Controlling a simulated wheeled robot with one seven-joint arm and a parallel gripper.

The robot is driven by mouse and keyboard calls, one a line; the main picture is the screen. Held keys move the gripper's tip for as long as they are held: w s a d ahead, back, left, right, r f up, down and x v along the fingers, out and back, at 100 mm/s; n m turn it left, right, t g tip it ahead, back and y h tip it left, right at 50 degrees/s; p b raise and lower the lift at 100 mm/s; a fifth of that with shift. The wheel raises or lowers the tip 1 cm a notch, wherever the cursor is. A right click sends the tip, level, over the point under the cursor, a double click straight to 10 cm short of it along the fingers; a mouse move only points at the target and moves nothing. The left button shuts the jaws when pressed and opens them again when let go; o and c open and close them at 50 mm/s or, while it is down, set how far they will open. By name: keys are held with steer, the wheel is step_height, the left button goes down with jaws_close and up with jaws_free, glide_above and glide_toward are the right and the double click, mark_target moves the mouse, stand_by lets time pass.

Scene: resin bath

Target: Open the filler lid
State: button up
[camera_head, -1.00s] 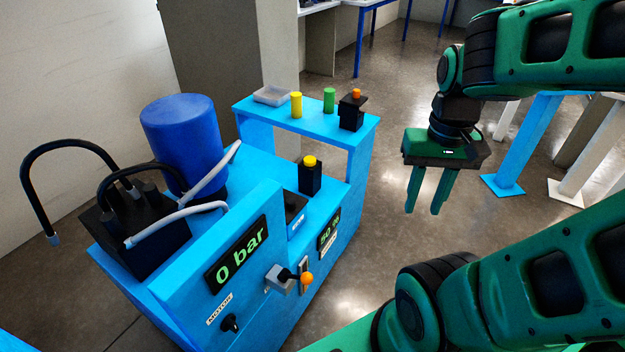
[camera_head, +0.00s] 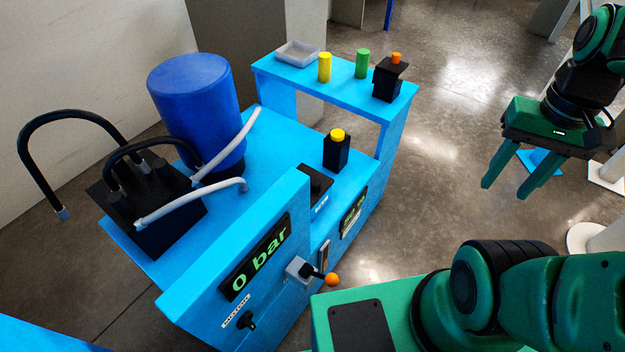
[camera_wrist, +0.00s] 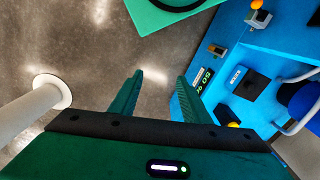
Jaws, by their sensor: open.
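A flat black square plate, which looks like the filler lid (camera_head: 316,183), lies on the blue machine (camera_head: 262,150) behind the front panel. A small label is beside it, too small to read. The lid looks closed, lying flat; the panel partly hides it in the head view. It also shows at the right in the wrist view (camera_wrist: 252,85). My gripper (camera_head: 506,188) is open and empty, in the air well to the right of the machine. In the wrist view, its two fingers (camera_wrist: 160,75) stand apart over the floor, left of the machine.
A black post with a yellow cap (camera_head: 337,152) stands close behind the lid. A blue drum (camera_head: 197,110) and grey hoses are left of it. A raised shelf (camera_head: 290,78) carries yellow and green cylinders. An orange-knobbed lever (camera_head: 331,280) juts from the front. Open floor lies right.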

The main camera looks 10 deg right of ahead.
steer(key=w+a+f+n, duration=0.1)
steer(key=w, duration=0.8)
steer(key=n, duration=0.5)
glide_above(315, 182)
step_height(315, 182, down, 18)
step_height(315, 182, down, 9)
steer(key=shift+f, duration=0.2)
